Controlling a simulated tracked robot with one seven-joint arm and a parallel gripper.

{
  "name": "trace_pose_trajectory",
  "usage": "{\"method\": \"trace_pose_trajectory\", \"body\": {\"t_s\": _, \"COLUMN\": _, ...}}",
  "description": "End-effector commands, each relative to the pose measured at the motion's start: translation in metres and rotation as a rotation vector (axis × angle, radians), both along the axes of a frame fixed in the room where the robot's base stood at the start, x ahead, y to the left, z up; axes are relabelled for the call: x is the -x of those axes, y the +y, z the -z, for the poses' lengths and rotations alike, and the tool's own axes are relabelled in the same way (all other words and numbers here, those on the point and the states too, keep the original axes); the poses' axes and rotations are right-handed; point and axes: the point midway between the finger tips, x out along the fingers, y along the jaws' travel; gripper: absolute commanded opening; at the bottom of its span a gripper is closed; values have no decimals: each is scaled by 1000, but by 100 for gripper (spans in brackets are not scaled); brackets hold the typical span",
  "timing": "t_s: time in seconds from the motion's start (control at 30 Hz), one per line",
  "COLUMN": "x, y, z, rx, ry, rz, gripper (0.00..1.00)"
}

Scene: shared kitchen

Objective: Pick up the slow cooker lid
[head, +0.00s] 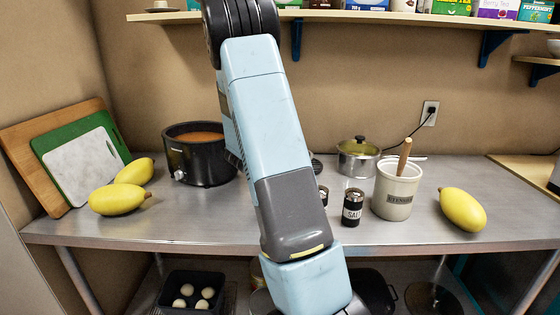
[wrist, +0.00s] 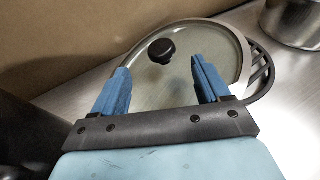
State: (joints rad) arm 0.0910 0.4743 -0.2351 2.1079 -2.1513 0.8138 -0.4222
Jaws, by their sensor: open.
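A round glass lid (wrist: 185,82) with a metal rim and a black knob (wrist: 161,50) shows in the wrist view, in front of my gripper. My gripper (wrist: 160,78) has its two blue fingers apart, and nothing shows held between them. In the head view the black slow cooker (head: 202,158) stands open on the counter with orange-brown contents. There my arm hides my gripper and most of the lid; a dark edge right of the arm may belong to the lid.
A metal pot (head: 358,160) with its own glass lid stands to the right. A salt shaker (head: 352,208), a utensil crock (head: 397,190) and a yellow squash (head: 462,209) are near the front. Two squashes (head: 118,199) and cutting boards (head: 82,165) are at left. A shelf (head: 400,18) hangs above.

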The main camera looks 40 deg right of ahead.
Motion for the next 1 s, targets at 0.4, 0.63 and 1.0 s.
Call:
{"method": "trace_pose_trajectory", "body": {"t_s": 0.4, "x": -13, "y": -26, "z": 9, "rx": 0, "ry": 0, "rz": 2, "gripper": 76}}
{"method": "trace_pose_trajectory", "body": {"t_s": 0.63, "x": -26, "y": -47, "z": 16, "rx": 0, "ry": -1, "rz": 0, "gripper": 76}}
{"method": "trace_pose_trajectory", "body": {"t_s": 1.0, "x": -26, "y": -48, "z": 16, "rx": 0, "ry": -2, "rz": -1, "gripper": 61}}
